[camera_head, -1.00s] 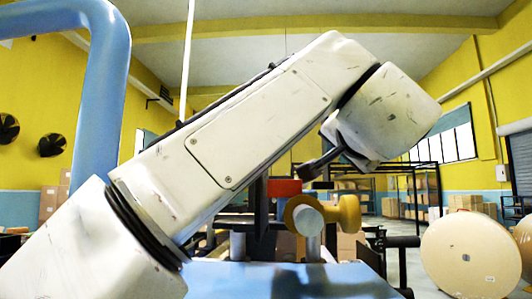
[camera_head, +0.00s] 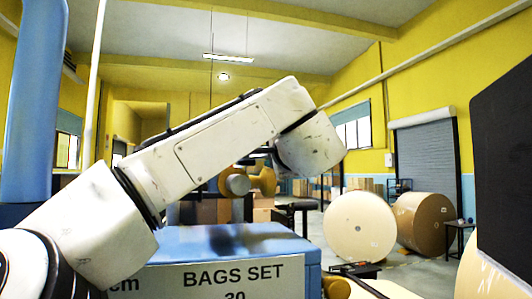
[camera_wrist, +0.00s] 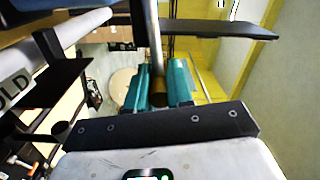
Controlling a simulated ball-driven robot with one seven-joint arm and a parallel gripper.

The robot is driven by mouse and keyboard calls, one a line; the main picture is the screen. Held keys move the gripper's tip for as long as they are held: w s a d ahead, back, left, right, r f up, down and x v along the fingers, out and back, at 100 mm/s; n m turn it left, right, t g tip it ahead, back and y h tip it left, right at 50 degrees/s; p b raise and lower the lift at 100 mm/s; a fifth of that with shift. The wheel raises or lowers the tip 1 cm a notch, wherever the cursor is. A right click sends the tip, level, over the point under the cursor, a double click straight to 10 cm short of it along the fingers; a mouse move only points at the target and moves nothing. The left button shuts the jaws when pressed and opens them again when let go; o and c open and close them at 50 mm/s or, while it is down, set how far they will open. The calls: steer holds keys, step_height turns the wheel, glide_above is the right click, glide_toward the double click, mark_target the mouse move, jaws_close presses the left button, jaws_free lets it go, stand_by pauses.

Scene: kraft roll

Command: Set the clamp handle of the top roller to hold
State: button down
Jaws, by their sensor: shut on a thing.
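My gripper (camera_wrist: 160,92) shows in the wrist view with its two teal fingers close together. A brownish part shows between the fingers at the bar's end. A white label (camera_wrist: 17,86) reading "OLD", cut off by the left edge, lies beside a pale roller or tube (camera_wrist: 70,28). In the head view my white arm reaches across the machine, and the gripper and handle cannot be made out there.
The blue machine housing (camera_head: 225,240) carries a "BAGS SET 30" plate. Yellow-brown round parts (camera_head: 263,181) stand behind my arm. Large paper rolls (camera_head: 360,226) stand on the floor at right. A dark panel (camera_head: 505,160) fills the right edge. A dark flat plate (camera_wrist: 220,29) lies beyond my fingers.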

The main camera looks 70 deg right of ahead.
steer(key=shift+f, duration=0.15)
steer(key=c, duration=1)
jaws_free()
steer(key=b+v, duration=0.2)
steer(key=v, duration=0.8)
steer(key=shift+s+a+b, duration=0.3)
steer(key=shift+b, duration=0.1)
